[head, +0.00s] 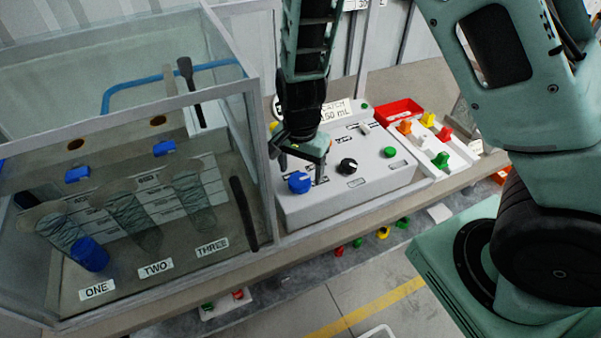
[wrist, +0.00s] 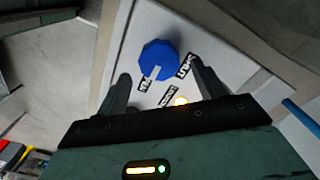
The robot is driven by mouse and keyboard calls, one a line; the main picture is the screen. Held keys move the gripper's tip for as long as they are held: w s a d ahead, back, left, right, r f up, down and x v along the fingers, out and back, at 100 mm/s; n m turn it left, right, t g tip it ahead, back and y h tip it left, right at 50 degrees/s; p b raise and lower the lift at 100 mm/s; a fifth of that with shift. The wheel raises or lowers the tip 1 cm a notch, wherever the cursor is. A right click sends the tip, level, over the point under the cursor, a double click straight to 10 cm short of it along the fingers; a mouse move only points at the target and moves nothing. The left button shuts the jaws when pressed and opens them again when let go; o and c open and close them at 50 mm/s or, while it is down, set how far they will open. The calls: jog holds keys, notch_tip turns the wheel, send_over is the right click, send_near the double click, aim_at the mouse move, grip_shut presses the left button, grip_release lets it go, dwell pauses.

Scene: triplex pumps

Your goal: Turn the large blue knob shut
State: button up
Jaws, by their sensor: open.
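The large blue knob (head: 299,182) sits at the left end of the sloped white control box's front panel. In the wrist view the knob (wrist: 158,60) is faceted with a pale pointer mark at its lower edge, between two black labels. My gripper (head: 305,150) is open, above and just behind the knob in the head view. In the wrist view its two fingers (wrist: 160,82) stand apart, one on each side below the knob, and do not visibly touch it. A small lit lamp (wrist: 181,101) shows on the panel between the fingers.
The control box (head: 350,195) also carries a black knob (head: 348,166) and a green button (head: 390,152). A clear-walled case (head: 262,130) with three funnels stands close at left. A tray of coloured knobs (head: 440,150) and a red bin (head: 400,110) lie at right.

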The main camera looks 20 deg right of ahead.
jog(key=shift+f, duration=1.1)
jog(key=c, duration=1)
